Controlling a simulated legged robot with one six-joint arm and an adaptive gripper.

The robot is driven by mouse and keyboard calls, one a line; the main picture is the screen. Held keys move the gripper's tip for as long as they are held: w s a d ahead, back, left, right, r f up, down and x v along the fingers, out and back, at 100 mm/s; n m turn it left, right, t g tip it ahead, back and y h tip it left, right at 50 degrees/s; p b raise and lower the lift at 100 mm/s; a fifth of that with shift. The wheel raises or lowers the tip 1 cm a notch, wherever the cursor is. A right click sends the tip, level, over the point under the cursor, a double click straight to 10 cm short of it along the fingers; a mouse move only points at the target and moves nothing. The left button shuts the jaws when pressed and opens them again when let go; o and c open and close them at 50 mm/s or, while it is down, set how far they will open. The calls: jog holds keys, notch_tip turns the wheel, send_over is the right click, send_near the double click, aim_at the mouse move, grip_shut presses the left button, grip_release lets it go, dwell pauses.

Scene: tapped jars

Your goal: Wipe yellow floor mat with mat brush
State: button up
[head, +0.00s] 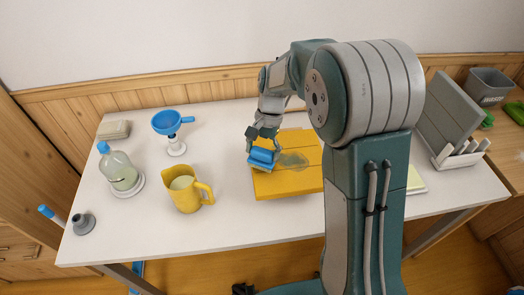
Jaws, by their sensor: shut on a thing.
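The yellow mat (300,183) lies on the white table, partly hidden on its right by my arm. A greyish patch (293,159) shows on its upper middle. The mat brush (262,158), a blue block, is at the mat's left edge, over its upper left part. My gripper (262,145) is shut on the brush from above and points down. The brush looks to be at the mat's surface, but I cannot tell if it touches.
A yellow jug (186,190), a clear jar with a blue cap (120,170) and a blue funnel on a stand (170,123) stand left of the mat. A grey board in a white rack (446,116) stands at the right.

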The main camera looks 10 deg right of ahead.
jog(key=shift+f, duration=0.5)
dwell(0.7)
jog(key=shift+d, duration=2.6)
jog(key=shift+d, duration=0.1)
jog(key=shift+d, duration=2.55)
jog(key=shift+d, duration=2.6)
jog(key=shift+a, duration=0.1)
